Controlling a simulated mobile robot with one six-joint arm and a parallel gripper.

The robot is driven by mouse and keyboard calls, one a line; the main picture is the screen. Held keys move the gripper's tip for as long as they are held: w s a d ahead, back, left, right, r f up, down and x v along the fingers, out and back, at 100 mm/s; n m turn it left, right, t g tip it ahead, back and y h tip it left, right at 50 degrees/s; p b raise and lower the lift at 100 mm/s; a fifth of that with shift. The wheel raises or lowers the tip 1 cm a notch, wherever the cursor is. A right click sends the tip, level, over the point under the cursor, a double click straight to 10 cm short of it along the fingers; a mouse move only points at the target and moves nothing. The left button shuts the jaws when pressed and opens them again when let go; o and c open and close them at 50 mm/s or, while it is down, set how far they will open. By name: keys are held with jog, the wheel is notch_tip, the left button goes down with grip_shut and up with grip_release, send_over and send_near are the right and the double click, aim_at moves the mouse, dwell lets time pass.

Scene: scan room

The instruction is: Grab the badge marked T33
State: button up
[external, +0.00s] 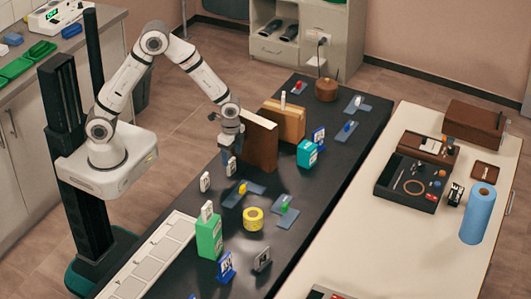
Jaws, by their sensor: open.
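Several small upright tags that look like badges stand on the dark table; their print is too small to read, so I cannot tell which is T33. One white tag (231,166) stands just below my gripper (228,148). Another white tag (204,181) stands to its lower left, and one (207,211) is at the top of a green box (209,238). A blue-framed tag (225,268) and a grey one (262,259) are at the near end. Another blue-framed one (318,138) is by a teal box. My gripper points down, open, left of a brown panel.
The brown panel (259,143) and a tan wooden block (285,122) stand close right of my gripper. A teal box (307,153), yellow tape roll (253,218) and blue-grey plates (243,193) are nearby. A cream table (345,262) with a dark tray (409,183) lies right.

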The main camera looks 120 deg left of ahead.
aim_at(231, 160)
jog(key=f, duration=0.2)
jog(key=f+p, duration=0.1)
jog(key=f, duration=0.2)
jog(key=shift+d, duration=0.2)
jog(key=c, duration=1.1)
